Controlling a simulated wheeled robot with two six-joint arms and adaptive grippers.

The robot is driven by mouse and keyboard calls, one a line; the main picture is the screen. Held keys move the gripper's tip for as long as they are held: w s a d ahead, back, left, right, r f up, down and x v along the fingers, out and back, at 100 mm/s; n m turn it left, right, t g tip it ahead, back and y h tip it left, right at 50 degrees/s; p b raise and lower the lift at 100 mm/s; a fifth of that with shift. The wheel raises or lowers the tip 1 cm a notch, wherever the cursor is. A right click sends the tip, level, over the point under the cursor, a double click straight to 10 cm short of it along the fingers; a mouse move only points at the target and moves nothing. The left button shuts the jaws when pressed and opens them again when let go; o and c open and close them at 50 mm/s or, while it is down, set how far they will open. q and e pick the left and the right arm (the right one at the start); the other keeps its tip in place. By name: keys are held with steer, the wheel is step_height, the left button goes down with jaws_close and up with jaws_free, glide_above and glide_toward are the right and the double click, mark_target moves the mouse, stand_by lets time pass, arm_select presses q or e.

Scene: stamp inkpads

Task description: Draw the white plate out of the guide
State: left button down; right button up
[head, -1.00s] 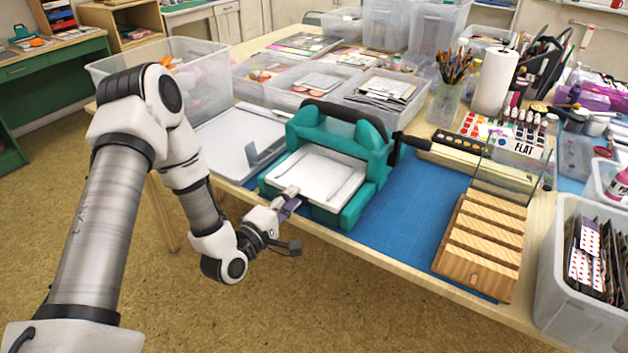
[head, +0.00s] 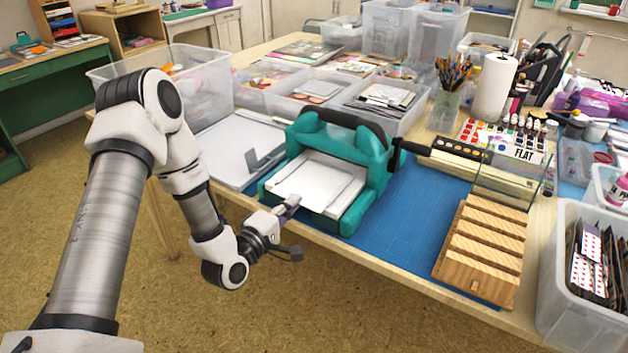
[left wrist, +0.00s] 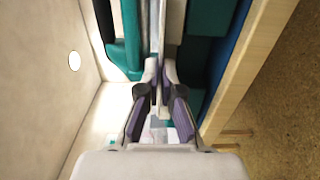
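The white plate (head: 312,183) lies flat in the guide of the teal press (head: 345,150). Its front part sticks out over the press's front lip, and its back part is between the teal side rails. My left gripper (head: 291,202) is at the plate's front edge, low beside the table edge. In the left wrist view the two dark fingers (left wrist: 160,76) close from both sides on a thin pale edge of the plate (left wrist: 158,40). My right gripper is in neither view.
A black-handled lever (head: 432,149) reaches right from the press. A wooden slotted block (head: 482,247) stands on the blue mat (head: 400,222). A white tray (head: 222,150) lies left of the press. Clear bins stand behind. Free room lies in front of the table edge.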

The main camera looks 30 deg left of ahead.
arm_select(q)
steer(key=s+a+p, duration=0.1)
steer(key=s+p, duration=0.3)
steer(key=s, duration=1)
steer(key=shift+s, duration=0.15)
stand_by(0.8)
steer(key=shift+a, duration=0.1)
step_height(320, 180, up, 4)
steer(key=p, duration=0.3)
steer(key=shift+p, duration=0.35)
